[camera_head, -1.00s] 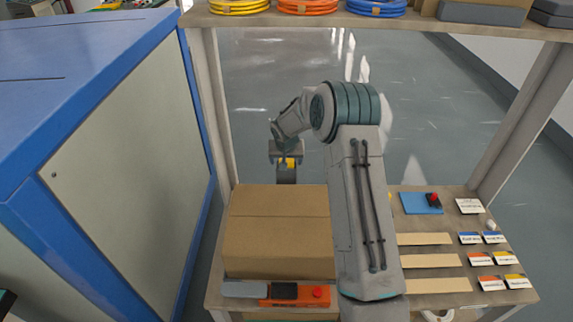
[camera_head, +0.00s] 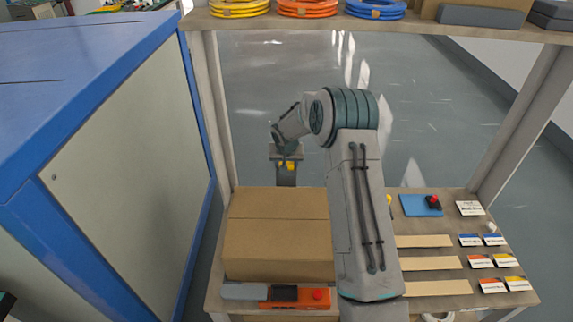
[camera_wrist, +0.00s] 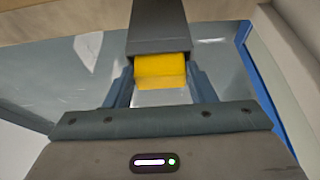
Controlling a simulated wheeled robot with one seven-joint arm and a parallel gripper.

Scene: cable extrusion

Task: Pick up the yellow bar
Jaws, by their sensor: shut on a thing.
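The yellow bar (camera_wrist: 160,71) is between the two fingers of my gripper (camera_wrist: 160,82) in the wrist view. The gripper is shut on it. A dark grey block-like piece (camera_wrist: 158,25) adjoins the yellow part on its far side, and a light grey face shows on its near side. In the head view, a small patch of yellow (camera_head: 291,166) shows at my gripper (camera_head: 286,157), with the dark grey piece hanging below it, behind the cardboard box. I cannot tell how the yellow and grey parts join.
A closed cardboard box (camera_head: 278,232) stands on the workbench's left side. An orange device (camera_head: 295,296) lies in front of it. A blue plate with a red button (camera_head: 421,205) and several labels are at right. A shelf (camera_head: 420,22) with coiled cables crosses above. A blue cabinet (camera_head: 120,150) stands left.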

